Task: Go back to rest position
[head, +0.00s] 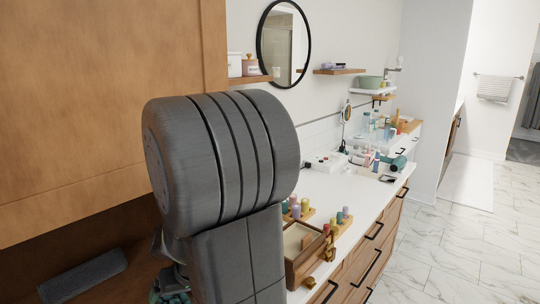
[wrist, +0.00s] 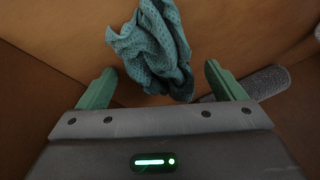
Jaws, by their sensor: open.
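My gripper (wrist: 158,88) is open in the wrist view, its two green fingers spread wide apart. A crumpled teal cloth (wrist: 155,50) lies on a brown wooden surface just beyond and between the fingers. I see no finger touching it. In the head view my grey arm fills the middle and hides most of my gripper. A bit of teal shows at the bottom left beside the arm, too small to tell apart.
A grey rolled towel (head: 83,277) lies in the wooden compartment at lower left, under a large wooden cabinet (head: 100,90). A white counter (head: 345,195) holds bottles and a wooden box (head: 305,262). The tiled floor (head: 460,245) at right is clear.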

